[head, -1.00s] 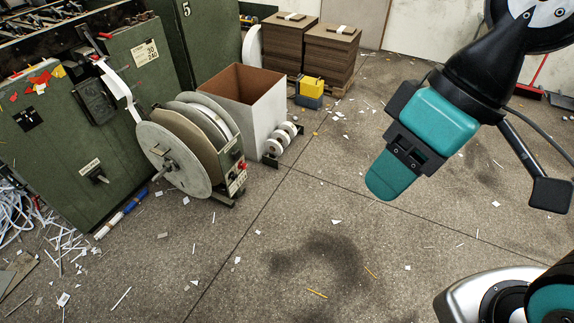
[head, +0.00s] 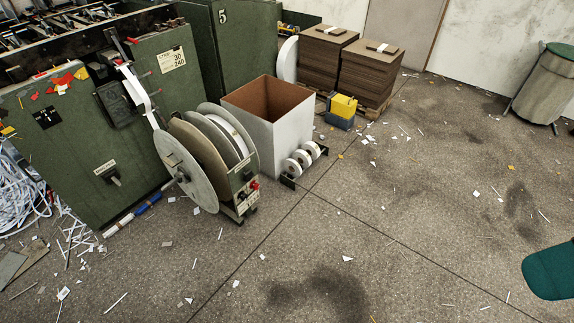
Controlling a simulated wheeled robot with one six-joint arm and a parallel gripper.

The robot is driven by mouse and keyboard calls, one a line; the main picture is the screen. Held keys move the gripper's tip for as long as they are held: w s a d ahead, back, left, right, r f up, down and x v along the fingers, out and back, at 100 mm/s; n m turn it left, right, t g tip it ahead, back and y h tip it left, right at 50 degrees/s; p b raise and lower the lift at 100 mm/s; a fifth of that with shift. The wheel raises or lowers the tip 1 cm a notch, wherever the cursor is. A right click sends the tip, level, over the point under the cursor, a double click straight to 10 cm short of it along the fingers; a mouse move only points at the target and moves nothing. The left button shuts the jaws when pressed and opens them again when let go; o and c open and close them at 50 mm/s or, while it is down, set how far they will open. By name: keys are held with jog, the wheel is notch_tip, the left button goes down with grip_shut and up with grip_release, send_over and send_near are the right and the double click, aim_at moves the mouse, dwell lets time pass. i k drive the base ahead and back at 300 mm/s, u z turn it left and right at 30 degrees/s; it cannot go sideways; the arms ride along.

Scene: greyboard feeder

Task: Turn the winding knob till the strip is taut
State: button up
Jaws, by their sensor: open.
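The winding reel (head: 183,168) stands on the floor in front of the green cabinet, with a grey front disc and brown and white discs behind it. A small knob-like hub (head: 181,178) sticks out from its front disc. A white strip (head: 139,88) runs in a curve from the cabinet's top edge down to the reel. Its tension is hard to judge. A red knob (head: 254,185) sits on the reel's side box. A teal part of my arm (head: 552,271) shows at the right edge, far from the reel. My gripper cannot be made out.
The green cabinet (head: 75,145) has a black handle (head: 113,179). Stacked boards (head: 368,75) are behind. The floor right and in front is mostly clear, with scraps.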

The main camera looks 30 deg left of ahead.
aim_at(249, 176)
jog(key=z, duration=0.25)
jog(key=i, duration=0.7)
jog(key=u, duration=0.55)
jog(key=i, duration=0.75)
jog(key=u, duration=0.7)
